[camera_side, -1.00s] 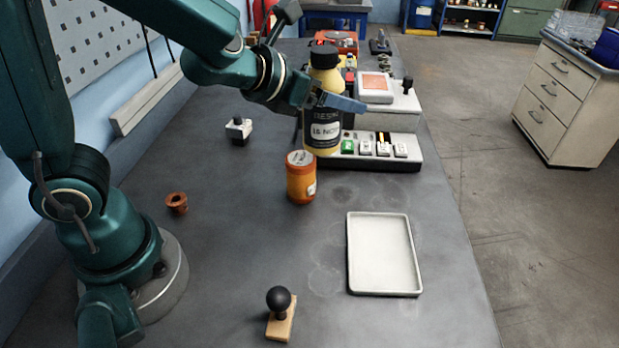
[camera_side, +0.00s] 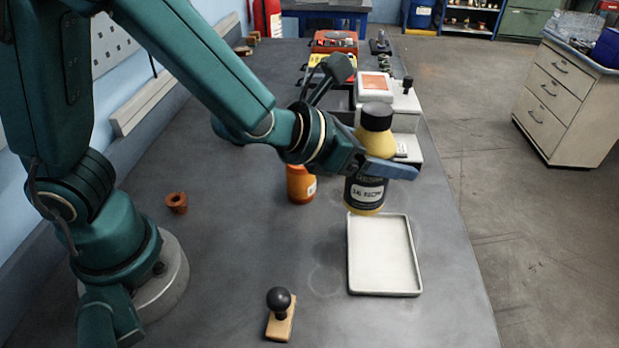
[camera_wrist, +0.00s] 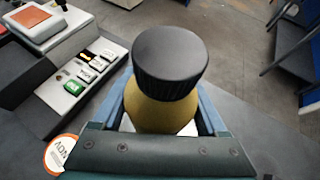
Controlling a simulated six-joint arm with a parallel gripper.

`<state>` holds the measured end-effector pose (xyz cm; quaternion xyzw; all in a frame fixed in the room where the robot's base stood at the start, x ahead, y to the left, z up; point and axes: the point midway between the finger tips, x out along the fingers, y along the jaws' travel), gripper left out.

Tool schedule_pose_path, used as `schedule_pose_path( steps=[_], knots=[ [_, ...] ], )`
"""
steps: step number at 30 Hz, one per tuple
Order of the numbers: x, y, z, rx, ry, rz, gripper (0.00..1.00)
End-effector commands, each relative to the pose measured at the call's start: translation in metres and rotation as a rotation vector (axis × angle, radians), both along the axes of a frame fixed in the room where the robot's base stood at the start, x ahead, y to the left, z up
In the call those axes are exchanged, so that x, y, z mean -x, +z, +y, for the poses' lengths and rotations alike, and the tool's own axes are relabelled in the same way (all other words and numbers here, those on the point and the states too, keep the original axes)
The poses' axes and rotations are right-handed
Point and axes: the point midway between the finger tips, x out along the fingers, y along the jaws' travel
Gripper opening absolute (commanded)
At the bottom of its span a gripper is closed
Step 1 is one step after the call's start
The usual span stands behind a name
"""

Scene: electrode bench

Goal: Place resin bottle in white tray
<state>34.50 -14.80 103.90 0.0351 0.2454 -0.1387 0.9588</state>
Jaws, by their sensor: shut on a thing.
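The resin bottle (camera_side: 372,158) is yellow with a black cap and a dark label band. My gripper (camera_side: 385,168) is shut on it and holds it upright, with its base over the far edge of the white tray in the side view. In the wrist view the bottle's black cap and yellow shoulder (camera_wrist: 165,108) fill the middle, between the blue fingers of my gripper (camera_wrist: 165,110). The white tray (camera_side: 383,286) lies flat and empty on the bench. How high the bottle is above the tray is hard to tell.
An orange jar (camera_side: 299,184) stands left of the bottle, partly behind my gripper. A grey device with switches (camera_wrist: 84,85) is behind. A stamp with a black knob (camera_side: 280,312) is in front. A small brown ring-shaped piece (camera_side: 177,202) lies near my base.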

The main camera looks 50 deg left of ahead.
Motion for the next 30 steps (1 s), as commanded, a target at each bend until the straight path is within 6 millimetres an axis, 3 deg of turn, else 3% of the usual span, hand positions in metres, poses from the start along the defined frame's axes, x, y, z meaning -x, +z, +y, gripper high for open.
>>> schedule_pose_path(
  steps=[3,10,16,24,30],
  knots=[
    [0.0,-0.013,-0.023,-0.002,-0.005,-0.001,0.0],
    [-0.001,-0.028,-0.048,0.0,-0.001,-0.003,0.0],
    [-0.001,-0.036,-0.052,-0.002,0.002,-0.003,0.0],
    [-0.001,-0.065,-0.052,-0.004,0.001,-0.001,0.0],
    [-0.001,-0.07,-0.052,0.003,0.001,-0.003,0.0]
  ],
)
